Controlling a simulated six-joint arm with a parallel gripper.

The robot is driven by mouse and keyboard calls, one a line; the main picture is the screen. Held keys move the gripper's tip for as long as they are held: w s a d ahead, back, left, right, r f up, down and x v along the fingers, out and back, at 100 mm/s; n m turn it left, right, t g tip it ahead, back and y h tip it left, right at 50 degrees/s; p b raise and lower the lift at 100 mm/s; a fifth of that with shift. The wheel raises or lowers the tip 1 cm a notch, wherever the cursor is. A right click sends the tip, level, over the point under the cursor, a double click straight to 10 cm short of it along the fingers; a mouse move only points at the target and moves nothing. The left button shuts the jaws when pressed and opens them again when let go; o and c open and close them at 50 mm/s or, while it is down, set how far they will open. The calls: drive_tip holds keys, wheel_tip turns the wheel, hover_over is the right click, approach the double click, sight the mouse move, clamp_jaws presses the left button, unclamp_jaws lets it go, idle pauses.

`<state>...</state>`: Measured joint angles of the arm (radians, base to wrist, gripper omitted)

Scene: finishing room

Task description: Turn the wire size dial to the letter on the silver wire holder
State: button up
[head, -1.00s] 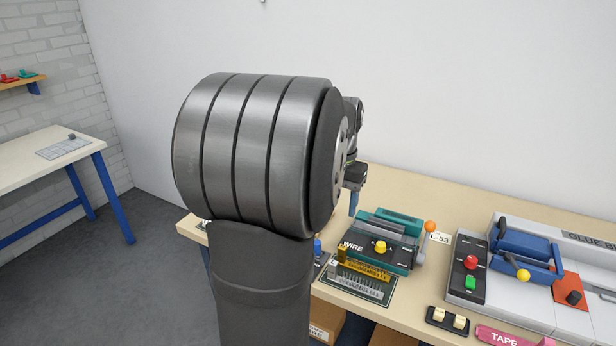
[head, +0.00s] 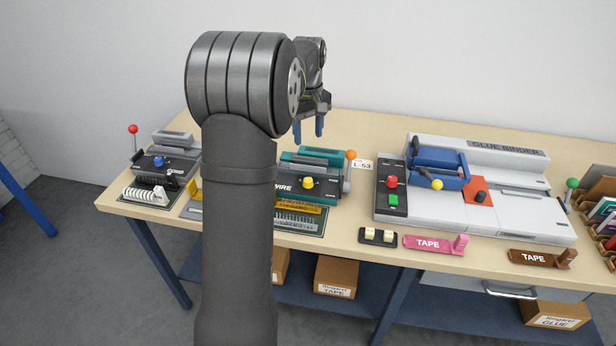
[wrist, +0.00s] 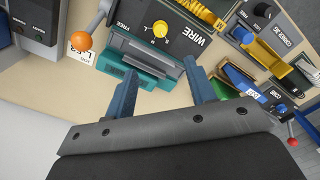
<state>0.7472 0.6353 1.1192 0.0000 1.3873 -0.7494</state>
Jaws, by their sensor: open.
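The teal wire binder (head: 315,157) stands on the bench with a yellow dial (head: 308,183) on its dark front panel marked WIRE. The dial also shows in the wrist view (wrist: 160,29). The silver wire holder (head: 297,222) lies in front of the binder, beside a gold one (head: 302,207); its letter is too small to read, and my arm hides the left side. My gripper (head: 308,128) is open and empty, raised above the back of the binder with blue fingers pointing down. In the wrist view its fingertips (wrist: 160,70) are apart, short of the dial.
An orange-knobbed lever (head: 351,155) rises at the binder's right side. Right of it are the glue binder (head: 485,180) and tape dispensers (head: 435,243). Bare bench lies behind the binder.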

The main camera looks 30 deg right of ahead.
sight(308, 180)
wheel_tip(308, 180, down, 16)
idle(0.4)
drive_tip(key=c, duration=1)
drive_tip(key=shift+o, duration=0.2)
